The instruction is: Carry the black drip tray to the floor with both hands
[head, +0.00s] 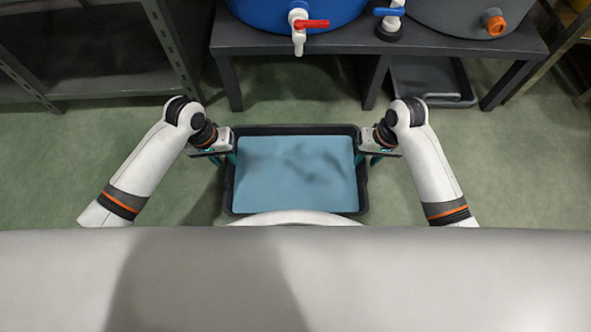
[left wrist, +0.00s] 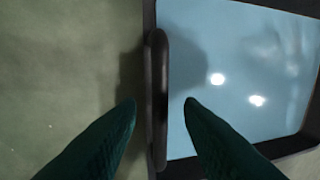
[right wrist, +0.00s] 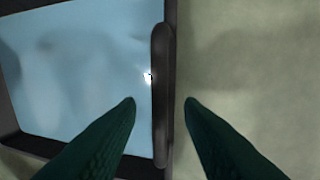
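The black drip tray (head: 295,129) lies in front of me in the head view, level and filled with light blue liquid (head: 297,175). My left gripper (head: 231,158) is at its left side and my right gripper (head: 370,159) at its right side. In the left wrist view the open fingers (left wrist: 160,102) straddle the tray's dark handle (left wrist: 159,75), with gaps on both sides. In the right wrist view the open fingers (right wrist: 160,102) straddle the other handle (right wrist: 162,60), also with gaps. The tray's near edge is partly hidden by my body.
A dark bench (head: 340,42) behind the tray bears a blue container (head: 270,12) with a red-handled tap and a grey one (head: 450,15). A second dark tray (head: 432,82) is under the bench. Shelving (head: 90,50) stands at left. Green floor (head: 530,150) is clear on the right.

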